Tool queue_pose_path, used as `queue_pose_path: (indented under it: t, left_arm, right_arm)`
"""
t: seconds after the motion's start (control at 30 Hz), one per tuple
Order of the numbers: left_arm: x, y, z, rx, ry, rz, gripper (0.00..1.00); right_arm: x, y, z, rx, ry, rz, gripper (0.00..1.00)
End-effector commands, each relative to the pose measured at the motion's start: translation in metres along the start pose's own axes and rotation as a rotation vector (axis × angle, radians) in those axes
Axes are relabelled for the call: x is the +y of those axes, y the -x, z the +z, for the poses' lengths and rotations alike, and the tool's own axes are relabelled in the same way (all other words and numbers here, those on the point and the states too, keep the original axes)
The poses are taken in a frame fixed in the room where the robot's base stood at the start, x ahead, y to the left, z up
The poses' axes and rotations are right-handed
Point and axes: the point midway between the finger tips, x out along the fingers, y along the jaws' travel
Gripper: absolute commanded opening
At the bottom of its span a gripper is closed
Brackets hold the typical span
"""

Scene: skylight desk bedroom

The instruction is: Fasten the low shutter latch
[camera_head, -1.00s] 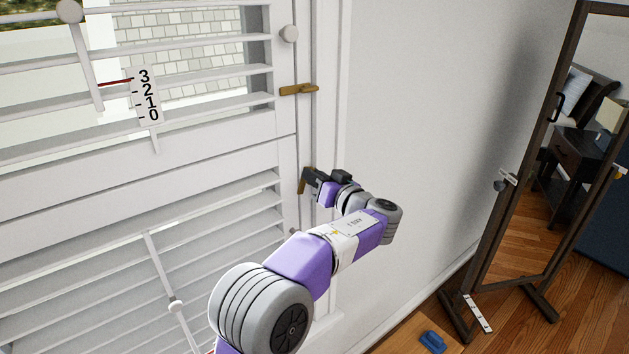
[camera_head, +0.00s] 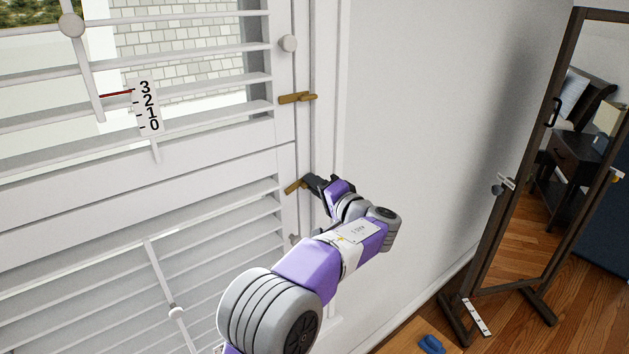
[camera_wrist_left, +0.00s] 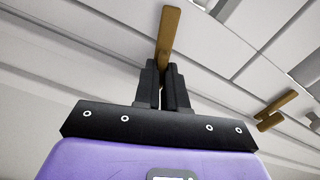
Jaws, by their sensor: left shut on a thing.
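The low shutter latch (camera_head: 293,187) is a small brass bar on the edge of the lower shutter, beside the window frame. It lies tilted, its free end down to the left over the shutter edge. My left gripper (camera_head: 309,181) is shut on it from the right. In the left wrist view the latch (camera_wrist_left: 168,35) sticks out from between the dark fingers of the gripper (camera_wrist_left: 166,68). The fingers hide its frame end and pivot. My right gripper is not in view.
An upper brass latch (camera_head: 297,97) lies nearly level above.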

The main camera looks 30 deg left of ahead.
Motion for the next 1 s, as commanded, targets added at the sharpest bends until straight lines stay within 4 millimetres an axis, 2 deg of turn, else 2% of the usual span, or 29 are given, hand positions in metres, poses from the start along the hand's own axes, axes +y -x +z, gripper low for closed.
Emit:
queue_pose_path:
  t: [0.2,0.43,1.0]
  left_arm:
    - [0.001,0.001,0.000,-0.001,-0.161,0.003,0.00]
    - [0.002,0.001,0.000,-0.001,-0.271,0.003,0.00]
    - [0.003,0.000,0.001,-0.001,-0.329,0.002,0.00]
  right_arm:
    - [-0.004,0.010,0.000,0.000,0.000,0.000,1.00]
    - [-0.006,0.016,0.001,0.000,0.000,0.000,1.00]
    - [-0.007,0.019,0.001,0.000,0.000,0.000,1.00]
